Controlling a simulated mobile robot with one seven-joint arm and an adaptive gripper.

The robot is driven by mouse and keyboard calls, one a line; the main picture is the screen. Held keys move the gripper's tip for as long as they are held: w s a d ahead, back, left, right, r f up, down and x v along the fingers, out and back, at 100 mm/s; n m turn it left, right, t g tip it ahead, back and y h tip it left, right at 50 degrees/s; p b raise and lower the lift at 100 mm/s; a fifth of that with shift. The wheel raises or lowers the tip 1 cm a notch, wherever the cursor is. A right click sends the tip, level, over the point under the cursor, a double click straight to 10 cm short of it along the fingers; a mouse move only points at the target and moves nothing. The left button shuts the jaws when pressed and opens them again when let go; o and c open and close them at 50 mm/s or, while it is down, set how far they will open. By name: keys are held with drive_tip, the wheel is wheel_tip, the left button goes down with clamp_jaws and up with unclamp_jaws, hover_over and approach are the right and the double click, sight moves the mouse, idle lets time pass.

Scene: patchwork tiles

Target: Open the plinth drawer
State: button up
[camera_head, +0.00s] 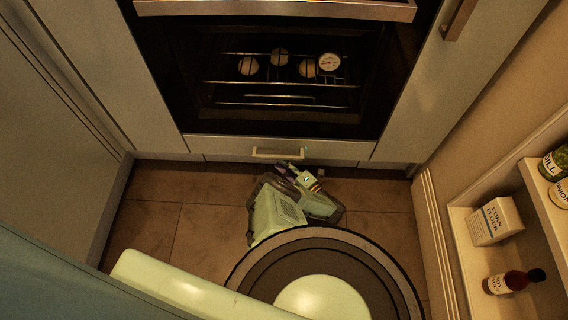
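The plinth drawer (228,146) is a low, pale, wide front at floor level below the oven. It looks shut, flush with the panels beside it. Its light bar handle (278,153) sits at the middle of the front. My gripper (287,168) is low over the floor, just below and slightly right of the handle in the picture. Its fingertips are small and dark here, so I cannot tell whether they are open or touch the handle. My arm hides the floor in front of the drawer.
The dark oven (280,75) with round items inside stands above the drawer. Cabinets close in on both sides. An open shelf (463,225) at right holds a corn flour box (493,222), a sauce bottle (507,282) and jars. Tiled floor (150,225) is clear at left.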

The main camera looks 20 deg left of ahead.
clamp_jaws()
idle(0.6)
